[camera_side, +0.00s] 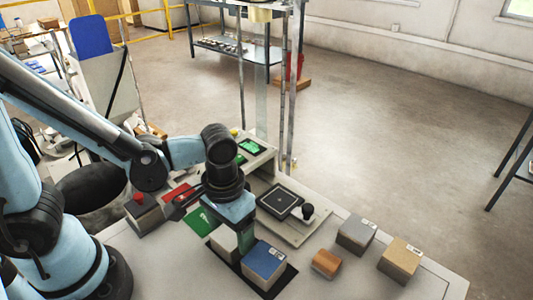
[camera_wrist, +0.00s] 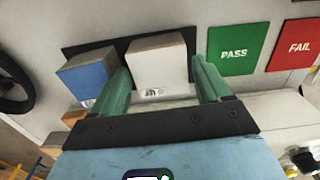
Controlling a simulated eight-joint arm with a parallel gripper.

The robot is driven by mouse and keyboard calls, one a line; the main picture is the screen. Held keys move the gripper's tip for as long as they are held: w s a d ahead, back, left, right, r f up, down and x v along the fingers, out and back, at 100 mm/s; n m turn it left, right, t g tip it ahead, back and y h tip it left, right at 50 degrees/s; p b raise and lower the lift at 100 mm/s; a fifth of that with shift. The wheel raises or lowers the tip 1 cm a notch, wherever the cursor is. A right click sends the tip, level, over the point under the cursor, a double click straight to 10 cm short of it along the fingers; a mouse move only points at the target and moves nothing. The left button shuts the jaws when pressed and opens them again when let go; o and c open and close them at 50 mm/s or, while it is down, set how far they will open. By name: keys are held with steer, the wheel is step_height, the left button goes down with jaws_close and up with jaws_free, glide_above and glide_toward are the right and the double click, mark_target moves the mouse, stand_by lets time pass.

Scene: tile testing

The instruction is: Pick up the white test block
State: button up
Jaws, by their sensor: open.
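The white test block (camera_wrist: 158,62) stands on a black mat (camera_wrist: 113,44) and carries a small printed label low on its near face. In the wrist view my gripper (camera_wrist: 161,72) is open, with one green finger on each side of the block. The left finger is close to the block; I cannot tell whether it touches. A gap shows on the right. In the side view my gripper (camera_side: 236,232) is low over the mat, and the white block (camera_side: 222,240) is partly hidden behind it.
A blue-topped block (camera_side: 264,262) stands close beside the white one. Green PASS (camera_wrist: 238,48) and red FAIL (camera_wrist: 293,43) pads lie to the right in the wrist view. An orange block (camera_side: 326,264), a grey block (camera_side: 356,234) and a tan block (camera_side: 400,260) stand apart.

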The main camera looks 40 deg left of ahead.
steer(key=shift+f, duration=0.95)
steer(key=c, duration=1)
steer(key=shift+r, duration=0.1)
